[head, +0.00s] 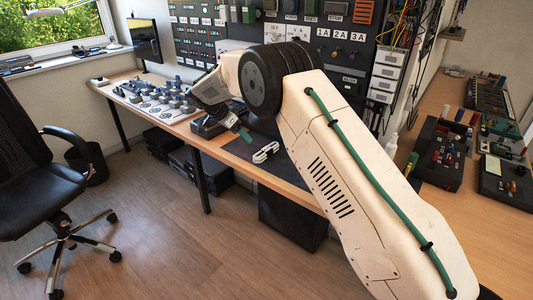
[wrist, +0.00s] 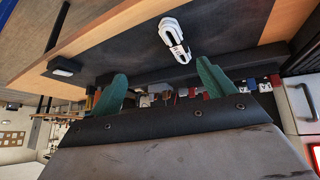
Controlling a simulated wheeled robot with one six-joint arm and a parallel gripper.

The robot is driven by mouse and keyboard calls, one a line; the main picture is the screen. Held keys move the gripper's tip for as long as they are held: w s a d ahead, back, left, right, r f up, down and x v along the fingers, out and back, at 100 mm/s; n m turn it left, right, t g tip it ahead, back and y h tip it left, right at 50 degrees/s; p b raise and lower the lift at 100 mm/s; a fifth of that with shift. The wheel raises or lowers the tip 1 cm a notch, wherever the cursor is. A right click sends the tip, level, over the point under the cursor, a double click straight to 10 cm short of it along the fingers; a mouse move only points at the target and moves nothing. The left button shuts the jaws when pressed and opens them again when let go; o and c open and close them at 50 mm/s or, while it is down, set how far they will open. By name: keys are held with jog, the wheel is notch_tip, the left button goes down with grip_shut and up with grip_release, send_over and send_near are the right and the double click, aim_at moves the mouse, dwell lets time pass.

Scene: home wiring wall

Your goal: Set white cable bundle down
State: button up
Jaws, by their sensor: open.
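The white cable bundle (head: 265,152) lies on a dark mat (head: 232,150) on the workbench in the head view. In the wrist view the bundle (wrist: 174,39) lies on the same dark mat (wrist: 115,60), beyond the fingertips and clear of them. My gripper (wrist: 158,88) is open, with two green fingers spread apart and nothing between them. In the head view my gripper (head: 243,133) is just left of and above the bundle, partly hidden by my arm.
Several small parts (head: 165,100) stand along the bench to the left. A dark wall panel (head: 310,30) rises behind the bench. Trays of parts (head: 440,150) sit on the right-hand bench. An office chair (head: 45,150) stands on the floor at left.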

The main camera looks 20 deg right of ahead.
jog(key=w+a+f+m, duration=0.2)
jog(key=w+a+f, duration=0.1)
jog(key=f, duration=0.6)
jog(key=h, duration=0.1)
send_near(265, 149)
jog(key=shift+t, duration=0.3)
jog(key=x, duration=0.4)
jog(key=shift+s+a+f, duration=0.1)
jog(key=shift+s+f, duration=0.1)
jog(key=shift+s, duration=0.05)
jog(key=x, duration=0.5)
jog(key=shift+w+d, duration=0.1)
jog(key=shift+d, duration=0.15)
jog(key=c, duration=1.6)
